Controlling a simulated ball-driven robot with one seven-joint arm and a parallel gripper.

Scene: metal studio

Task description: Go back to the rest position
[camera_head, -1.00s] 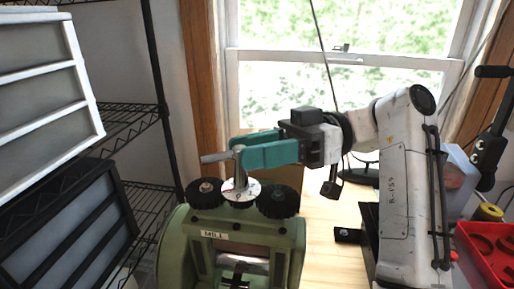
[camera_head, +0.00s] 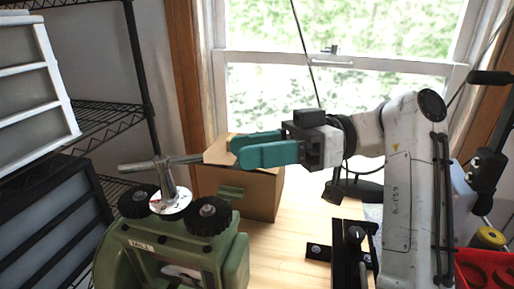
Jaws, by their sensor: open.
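My gripper (camera_head: 246,149) has two teal fingers that point left, apart and empty. It hangs above the wooden table (camera_head: 290,250), in front of a cardboard box (camera_head: 257,192). A green machine (camera_head: 172,254) with black knobs stands at the lower left. On top of it is a metal T-handle (camera_head: 168,177) over a white dial (camera_head: 170,203). The handle lies to the left of the fingertips, and its bar reaches towards them. I see a gap in the picture between the fingers and the handle's post.
A black wire shelf (camera_head: 112,118) with framed panels stands at the left. A red bin (camera_head: 485,270) and a yellow roll (camera_head: 487,238) are at the lower right. A black metal fixture (camera_head: 348,252) is on the table below my arm. The window is behind.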

